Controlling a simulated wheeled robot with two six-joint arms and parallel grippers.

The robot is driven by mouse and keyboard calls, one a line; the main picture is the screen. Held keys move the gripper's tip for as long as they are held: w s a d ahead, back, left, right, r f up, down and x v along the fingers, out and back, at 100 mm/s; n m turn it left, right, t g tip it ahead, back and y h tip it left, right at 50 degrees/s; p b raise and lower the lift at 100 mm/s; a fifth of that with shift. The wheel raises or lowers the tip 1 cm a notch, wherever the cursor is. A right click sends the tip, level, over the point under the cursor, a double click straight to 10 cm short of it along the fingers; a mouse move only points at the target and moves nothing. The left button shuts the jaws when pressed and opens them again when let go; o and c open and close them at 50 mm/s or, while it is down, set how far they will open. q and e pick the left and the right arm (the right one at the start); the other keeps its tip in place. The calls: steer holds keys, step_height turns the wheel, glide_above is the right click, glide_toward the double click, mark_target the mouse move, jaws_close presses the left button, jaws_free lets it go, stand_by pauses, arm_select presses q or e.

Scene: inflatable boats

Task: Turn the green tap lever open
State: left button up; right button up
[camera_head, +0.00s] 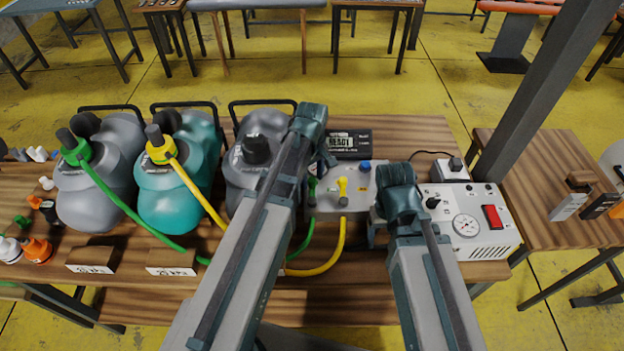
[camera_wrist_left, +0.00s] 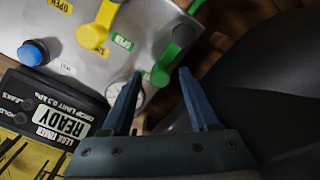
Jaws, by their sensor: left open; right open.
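The grey tap panel (camera_head: 328,206) stands on the wooden bench, with a green tap lever (camera_head: 311,187) and a yellow tap lever (camera_head: 342,185). In the left wrist view the green lever (camera_wrist_left: 165,62) slants down from its pivot, with its end between my left fingertips. My left gripper (camera_wrist_left: 160,74) is open around that end; contact cannot be told. In the head view my left arm partly hides the panel's left side. My right gripper (camera_head: 374,232) is open, beside the panel's right edge, and partly hidden by its own wrist.
Two grey tanks and a teal tank (camera_head: 172,195) stand at the left. Green and yellow hoses (camera_head: 330,262) run in front.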

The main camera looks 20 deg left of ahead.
arm_select(q)
jaws_close()
steer(key=shift+d+m, duration=0.1)
steer(key=shift+m, duration=0.2)
steer(key=d+m, duration=0.1)
steer(key=m, duration=0.1)
steer(key=shift+w+d+m, duration=0.1)
steer(key=shift+d+m, duration=0.05)
steer(key=shift+m, duration=0.15)
steer(key=d+m, duration=0.1)
steer(key=m, duration=0.1)
steer(key=shift+d+m, duration=0.1)
steer(key=shift+m, duration=0.3)
steer(key=m, duration=0.1)
steer(key=d+m, duration=0.1)
steer(key=m, duration=0.1)
steer(key=shift+s+d, duration=0.2)
steer(key=shift+s, duration=0.2)
steer(key=shift+s+d+m, duration=0.2)
steer(key=shift+d+m, duration=0.05)
steer(key=shift+m, duration=0.5)
steer(key=shift+s+d+m, duration=0.15)
steer(key=shift+d+m, duration=0.1)
steer(key=shift+m, duration=0.5)
